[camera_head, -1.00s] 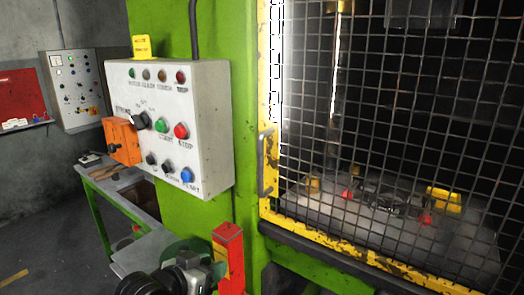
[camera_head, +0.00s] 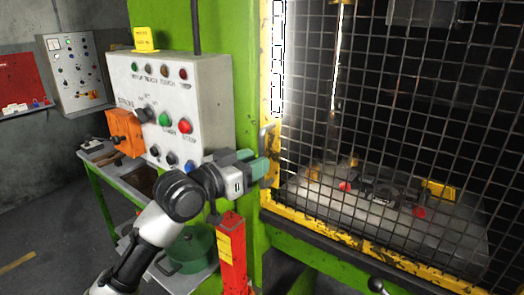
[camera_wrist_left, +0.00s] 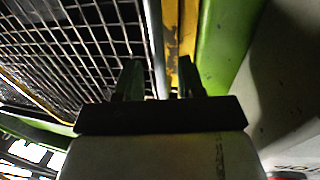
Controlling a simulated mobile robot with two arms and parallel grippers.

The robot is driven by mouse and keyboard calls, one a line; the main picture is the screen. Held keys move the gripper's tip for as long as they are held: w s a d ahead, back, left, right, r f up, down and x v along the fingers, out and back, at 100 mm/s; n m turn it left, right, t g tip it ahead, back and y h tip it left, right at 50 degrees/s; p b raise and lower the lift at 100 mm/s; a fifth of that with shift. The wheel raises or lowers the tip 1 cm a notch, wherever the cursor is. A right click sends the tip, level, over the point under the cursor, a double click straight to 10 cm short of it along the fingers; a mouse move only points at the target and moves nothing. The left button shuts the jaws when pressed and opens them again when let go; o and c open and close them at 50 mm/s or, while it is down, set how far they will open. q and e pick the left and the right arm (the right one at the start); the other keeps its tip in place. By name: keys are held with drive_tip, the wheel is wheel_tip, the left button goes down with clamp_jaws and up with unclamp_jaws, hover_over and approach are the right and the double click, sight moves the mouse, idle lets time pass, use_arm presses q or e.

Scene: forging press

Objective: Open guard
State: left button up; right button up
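The guard is a wire mesh door with a worn yellow frame (camera_head: 272,60), and it stands closed across the front of the green press. Its grey upright handle (camera_head: 264,138) is on the left edge of the frame, and its lower part is hidden behind my gripper. My left gripper (camera_head: 264,167) is at the handle. In the left wrist view its two fingers (camera_wrist_left: 158,80) are apart, with the grey handle bar (camera_wrist_left: 155,45) and yellow frame showing between them. I cannot tell whether the fingers touch the bar. My right gripper is not in view.
A white control box (camera_head: 212,120) with buttons is close above my left arm. A red post (camera_head: 231,250) stands just below the gripper. A green-legged bench (camera_head: 112,172) with a green pot (camera_head: 190,248) is at left. A dark knob (camera_head: 377,285) shows at the bottom.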

use_arm(q)
drive_tip(key=shift+p+x, duration=0.3)
drive_tip(key=shift+x, duration=1.1)
drive_tip(key=shift+c, duration=0.3)
clamp_jaws()
